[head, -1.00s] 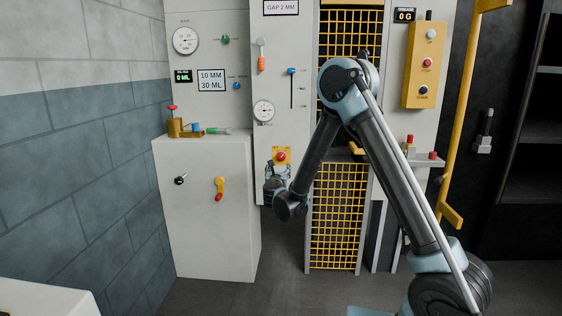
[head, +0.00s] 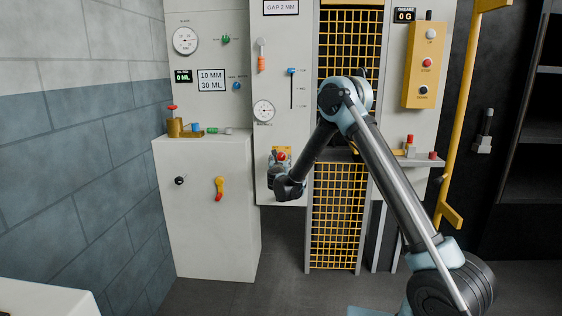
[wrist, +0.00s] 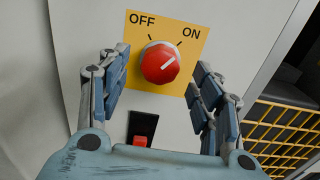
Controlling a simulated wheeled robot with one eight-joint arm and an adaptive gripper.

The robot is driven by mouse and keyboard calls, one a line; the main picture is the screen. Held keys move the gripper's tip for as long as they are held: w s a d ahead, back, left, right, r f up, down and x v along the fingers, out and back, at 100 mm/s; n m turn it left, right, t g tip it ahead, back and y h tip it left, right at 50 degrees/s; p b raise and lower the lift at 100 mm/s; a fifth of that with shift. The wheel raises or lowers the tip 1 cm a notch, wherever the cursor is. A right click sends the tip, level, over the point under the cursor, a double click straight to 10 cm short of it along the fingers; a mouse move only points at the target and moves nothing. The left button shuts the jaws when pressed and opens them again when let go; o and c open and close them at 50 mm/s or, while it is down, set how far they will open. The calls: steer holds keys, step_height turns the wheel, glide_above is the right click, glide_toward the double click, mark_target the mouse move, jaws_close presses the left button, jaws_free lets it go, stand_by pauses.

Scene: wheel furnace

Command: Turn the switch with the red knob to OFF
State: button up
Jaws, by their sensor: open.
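The red knob (wrist: 160,64) sits on a yellow plate (wrist: 187,24) marked OFF at upper left and ON at upper right. The white line on the knob points up and to the right, toward ON. My gripper (wrist: 158,92) is open in the wrist view, one finger on each side of the knob and short of it, with nothing between them. In the head view the switch with the red knob (head: 281,156) is just above my gripper (head: 278,163), which partly covers its yellow plate.
A small black switch with a red part (wrist: 141,139) lies below the yellow plate, near my palm. A yellow mesh guard (head: 338,215) stands to the right. A white cabinet (head: 206,235) with a yellow lever (head: 219,185) stands to the left.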

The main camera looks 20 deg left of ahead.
mark_target(281, 157)
steer(key=shift+x, duration=1.4)
steer(key=c, duration=1.1)
